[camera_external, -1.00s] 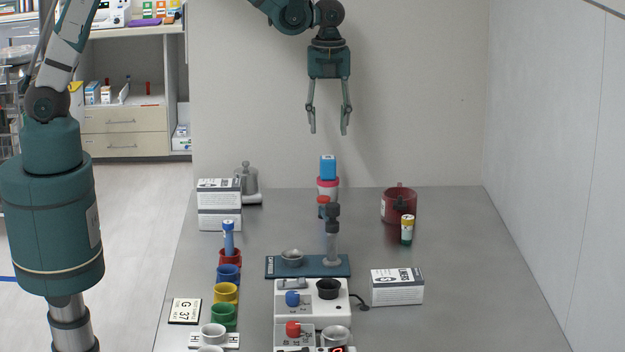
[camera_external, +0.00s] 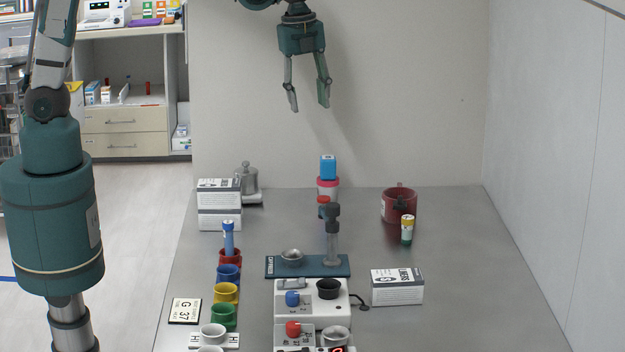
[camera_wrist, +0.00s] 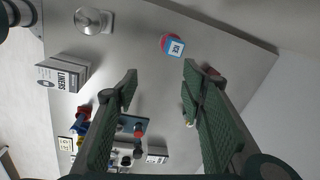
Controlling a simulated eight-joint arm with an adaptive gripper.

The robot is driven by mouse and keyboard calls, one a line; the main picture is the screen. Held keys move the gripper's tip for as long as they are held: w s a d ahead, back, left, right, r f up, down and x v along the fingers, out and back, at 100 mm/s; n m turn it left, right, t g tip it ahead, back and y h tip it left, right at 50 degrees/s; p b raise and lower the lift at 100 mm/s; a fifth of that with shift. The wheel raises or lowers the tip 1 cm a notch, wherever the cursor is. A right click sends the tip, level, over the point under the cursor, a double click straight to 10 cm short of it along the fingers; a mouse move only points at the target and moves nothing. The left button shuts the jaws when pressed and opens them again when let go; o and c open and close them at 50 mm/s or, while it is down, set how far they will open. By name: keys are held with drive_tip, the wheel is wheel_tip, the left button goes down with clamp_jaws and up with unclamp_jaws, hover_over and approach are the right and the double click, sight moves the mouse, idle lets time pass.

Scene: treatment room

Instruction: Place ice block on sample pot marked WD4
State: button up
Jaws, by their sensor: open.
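The ice block (camera_external: 328,167) is a small blue cube. It sits on top of a white pot with a pink-red lid (camera_external: 328,186) at the back middle of the table. In the wrist view the block (camera_wrist: 173,46) shows the letters ICE, beyond my fingertips. No WD4 mark is readable in either view, so I cannot tell whether this is the marked pot. My gripper (camera_external: 309,105) is open and empty, high above and slightly left of the block. Its two fingers (camera_wrist: 160,71) frame a clear gap in the wrist view.
A liners box (camera_external: 219,205) and a metal weight (camera_external: 247,180) stand back left. A dark red mug (camera_external: 393,204) and a yellow-capped vial (camera_external: 407,230) stand right. An upright grey post (camera_external: 332,236) rises in front of the pot. The right side of the table is mostly clear.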

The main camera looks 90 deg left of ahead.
drive_tip(key=s+d+r+n+t, duration=0.1)
drive_tip(key=s+d+r+n, duration=0.15)
drive_tip(key=s+r, duration=0.35)
drive_tip(key=s+d+r+n+t, duration=0.2)
drive_tip(key=s+r+n, duration=0.15)
drive_tip(key=s, duration=0.35)
drive_tip(key=s+d+n+t, duration=0.3)
drive_tip(key=s+n, duration=0.5)
drive_tip(key=s, duration=0.8)
drive_tip(key=shift+d+n, duration=0.4)
drive_tip(key=shift+d, duration=0.05)
drive_tip(key=shift+s+f, duration=0.1)
wheel_tip(320, 180, down, 5)
drive_tip(key=b, duration=0.5)
idle(0.4)
